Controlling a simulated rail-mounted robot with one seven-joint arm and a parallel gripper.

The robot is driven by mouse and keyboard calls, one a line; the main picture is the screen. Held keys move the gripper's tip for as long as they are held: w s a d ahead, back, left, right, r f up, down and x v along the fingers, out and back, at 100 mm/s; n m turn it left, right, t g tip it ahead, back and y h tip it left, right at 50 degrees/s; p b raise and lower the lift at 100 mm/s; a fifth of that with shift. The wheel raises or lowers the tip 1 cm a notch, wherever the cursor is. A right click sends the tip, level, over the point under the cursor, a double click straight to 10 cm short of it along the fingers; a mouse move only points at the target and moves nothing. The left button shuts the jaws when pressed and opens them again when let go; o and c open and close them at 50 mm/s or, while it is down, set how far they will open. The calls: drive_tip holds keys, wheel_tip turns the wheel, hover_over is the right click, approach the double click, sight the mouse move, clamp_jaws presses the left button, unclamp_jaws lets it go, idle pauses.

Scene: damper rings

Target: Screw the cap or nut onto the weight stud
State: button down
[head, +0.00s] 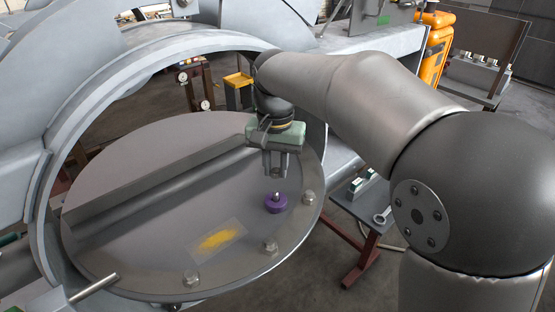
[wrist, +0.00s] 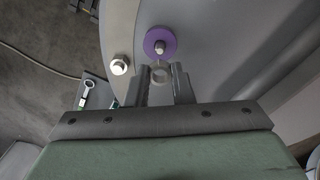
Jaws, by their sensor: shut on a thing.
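A purple disc-shaped weight (head: 276,204) lies on the round grey plate, with a short metal stud (head: 276,195) standing up from its middle. The weight also shows in the wrist view (wrist: 160,40), just beyond my fingertips, with the stud (wrist: 160,47) at its centre. My gripper (head: 276,170) points down above the weight. In the wrist view my gripper (wrist: 160,78) is shut on a small grey ring-like nut (wrist: 160,74) between the fingertips. The nut appears apart from the stud; in the head view the fingers hide it.
The round plate (head: 150,150) has a raised bar across it, a yellow-smeared patch (head: 218,239) and several hex bolts (head: 270,246) along its rim. A curved grey housing (head: 50,165) surrounds it. A small side table (head: 372,205) with a wrench (head: 382,216) stands to the right.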

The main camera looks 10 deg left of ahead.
sight(276, 192)
drive_tip(key=shift+f+b, duration=1.2)
drive_tip(key=shift+f, duration=1.05)
drive_tip(key=shift+f+b, duration=0.8)
drive_tip(key=shift+f, duration=0.5)
